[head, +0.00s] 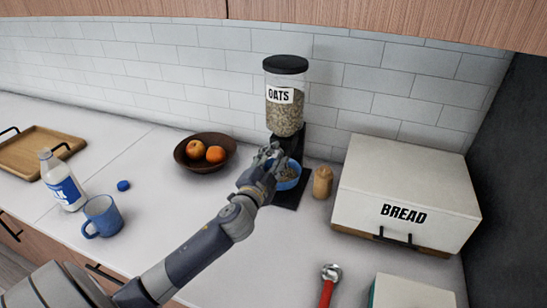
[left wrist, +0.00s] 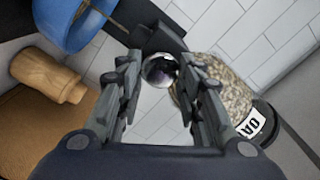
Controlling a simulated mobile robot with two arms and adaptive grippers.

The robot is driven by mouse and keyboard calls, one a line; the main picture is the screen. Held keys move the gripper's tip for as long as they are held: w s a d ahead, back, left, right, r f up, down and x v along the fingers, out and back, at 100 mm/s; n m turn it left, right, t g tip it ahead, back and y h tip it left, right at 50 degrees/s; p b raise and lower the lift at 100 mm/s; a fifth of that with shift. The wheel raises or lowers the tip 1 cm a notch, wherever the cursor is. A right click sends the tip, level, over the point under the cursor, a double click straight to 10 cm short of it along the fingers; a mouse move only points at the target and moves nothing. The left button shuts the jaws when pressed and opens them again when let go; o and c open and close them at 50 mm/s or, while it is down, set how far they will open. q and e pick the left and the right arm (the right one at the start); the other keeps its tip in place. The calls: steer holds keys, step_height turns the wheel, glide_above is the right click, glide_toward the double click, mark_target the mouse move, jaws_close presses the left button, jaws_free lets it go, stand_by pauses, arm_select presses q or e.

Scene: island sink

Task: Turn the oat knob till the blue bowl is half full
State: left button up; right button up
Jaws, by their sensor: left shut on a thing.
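The oat dispenser (head: 284,112) stands against the tiled wall, a clear container with a black lid and an "OATS" label, well stocked with oats. Its black stand is partly behind my left gripper (head: 268,162). The blue bowl (head: 296,183) sits on the stand's base under the dispenser, partly covered by the gripper; some oats show in it, but their level is hard to judge. In the left wrist view, my fingers close around the shiny round oat knob (left wrist: 159,70). The blue bowl's side (left wrist: 62,25) is at the upper left there. My right gripper is out of view.
A wooden shaker-like jar (head: 322,182) and the bread box (head: 405,195) stand right of the dispenser. A fruit bowl (head: 186,162) is left of it. A red-handled tool (head: 328,290) lies in front.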

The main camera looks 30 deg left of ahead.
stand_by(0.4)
arm_select(q)
steer(key=o, duration=1.1)
steer(key=shift+c, duration=0.2)
steer(key=v, duration=1.2)
